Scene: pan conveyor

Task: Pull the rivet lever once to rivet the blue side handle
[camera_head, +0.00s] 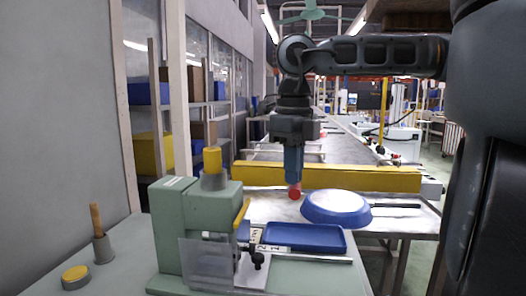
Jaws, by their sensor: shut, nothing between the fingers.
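A green press-like machine (195,225) stands on the bench at left, with a yellow cap (213,160) on top and a clear guard at its front. A slim yellow bar (242,213) slants at its right side; I cannot tell if it is the rivet lever. A blue pan (337,209) with a pale top and a dark long handle lies right of centre. No blue side handle can be made out for certain. My gripper (294,184) points down left of the pan, shut and empty. A red rounded piece shows at its tips; whether it is a knob or part of the gripper is unclear.
A blue tray (305,237) lies in front of the pan. A long yellow beam (325,178) crosses behind. At left are a wooden-handled tool (97,219) in a grey holder and a yellow-topped button (75,276).

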